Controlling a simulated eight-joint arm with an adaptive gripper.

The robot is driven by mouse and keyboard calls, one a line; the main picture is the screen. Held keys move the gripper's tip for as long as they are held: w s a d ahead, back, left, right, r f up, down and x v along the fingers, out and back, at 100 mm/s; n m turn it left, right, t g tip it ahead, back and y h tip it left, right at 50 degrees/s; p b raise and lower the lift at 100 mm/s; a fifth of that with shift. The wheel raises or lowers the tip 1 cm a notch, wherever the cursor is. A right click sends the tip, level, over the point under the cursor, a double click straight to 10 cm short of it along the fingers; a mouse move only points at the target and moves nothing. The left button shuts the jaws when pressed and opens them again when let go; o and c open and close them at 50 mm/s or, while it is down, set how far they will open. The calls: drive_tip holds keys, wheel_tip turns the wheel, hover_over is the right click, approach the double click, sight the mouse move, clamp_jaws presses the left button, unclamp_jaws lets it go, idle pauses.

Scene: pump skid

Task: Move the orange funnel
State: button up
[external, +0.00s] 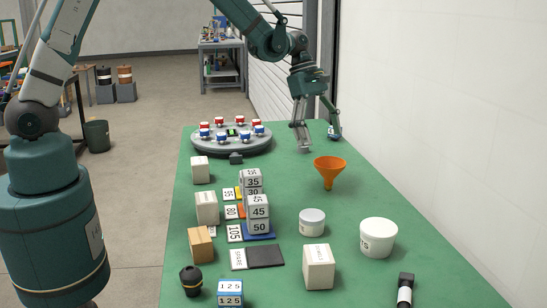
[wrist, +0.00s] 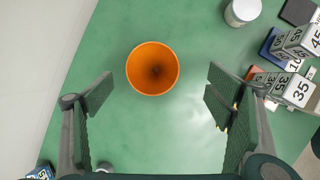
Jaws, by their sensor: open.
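The orange funnel (external: 329,170) stands upright, wide mouth up, on the green table toward the wall side. The wrist view looks down into its round mouth (wrist: 153,68). My gripper (external: 319,142) is open and empty, above the table and behind the funnel in the external view. In the wrist view the two fingers of my gripper (wrist: 157,95) are spread wide, with the funnel between their lines but a little beyond the tips. Nothing touches the funnel. Its spout is mostly hidden in the wrist view.
A round turntable (external: 232,136) with red and blue pieces is at the back left. Numbered blocks (external: 258,213), a small white tub (external: 312,222), a larger white tub (external: 378,237) and a beige block (external: 319,266) stand nearer. A white wall (external: 450,110) borders the right. Table around the funnel is clear.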

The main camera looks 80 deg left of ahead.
sight(329, 163)
drive_tip(key=shift+w+a+f+n+p, duration=0.2)
drive_tip(key=shift+w+a+f+n, duration=0.15)
drive_tip(key=shift+f, duration=0.25)
drive_tip(key=shift+w+a+f+n+p, duration=0.15)
drive_tip(key=shift+w+a+f+n, duration=0.15)
drive_tip(key=shift+f, duration=0.25)
drive_tip(key=shift+x, duration=3.9)
drive_tip(key=c, duration=1)
